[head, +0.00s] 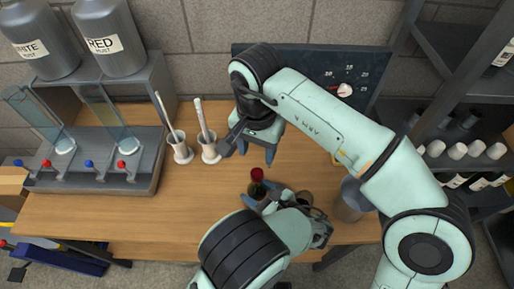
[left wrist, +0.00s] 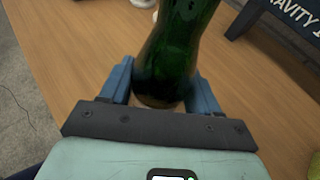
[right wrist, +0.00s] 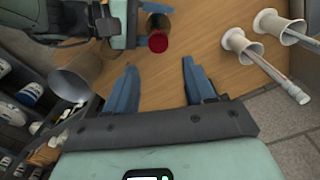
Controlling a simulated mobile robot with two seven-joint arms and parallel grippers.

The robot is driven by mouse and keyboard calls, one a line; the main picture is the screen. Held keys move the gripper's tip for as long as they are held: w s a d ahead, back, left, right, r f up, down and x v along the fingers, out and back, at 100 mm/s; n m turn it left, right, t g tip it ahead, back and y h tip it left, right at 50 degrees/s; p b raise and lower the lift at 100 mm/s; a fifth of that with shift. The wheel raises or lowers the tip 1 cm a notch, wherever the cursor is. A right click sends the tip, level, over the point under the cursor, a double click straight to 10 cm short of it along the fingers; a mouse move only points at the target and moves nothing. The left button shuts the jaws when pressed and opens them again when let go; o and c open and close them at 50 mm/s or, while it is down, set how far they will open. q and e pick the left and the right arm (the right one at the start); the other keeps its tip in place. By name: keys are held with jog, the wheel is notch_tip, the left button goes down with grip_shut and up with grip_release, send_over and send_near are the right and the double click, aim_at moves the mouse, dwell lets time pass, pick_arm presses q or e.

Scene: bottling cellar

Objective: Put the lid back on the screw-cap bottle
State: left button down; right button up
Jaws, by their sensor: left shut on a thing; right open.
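The green glass bottle (left wrist: 178,50) stands between the fingers of my left gripper (left wrist: 162,85), which is shut on it. In the head view the bottle (head: 257,188) is partly hidden by my left gripper (head: 262,197). A round dark-red lid (head: 257,174) shows at the bottle's top; it also shows in the right wrist view (right wrist: 158,42). It looks to be on the mouth, but I cannot tell how firmly it sits. My right gripper (head: 250,152) is open and empty, above and behind the lid; its fingers (right wrist: 158,68) are apart from it.
Two white holders (head: 181,150) (head: 210,150) with upright rods stand left of my right gripper. A filling stand (head: 100,180) with levers fills the table's left end. A grey metal vessel (head: 352,203) stands at the right edge. The table's (head: 190,210) left-middle is clear.

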aim_at(257, 173)
jog(key=shift+s, duration=0.25)
jog(key=shift+f, duration=4)
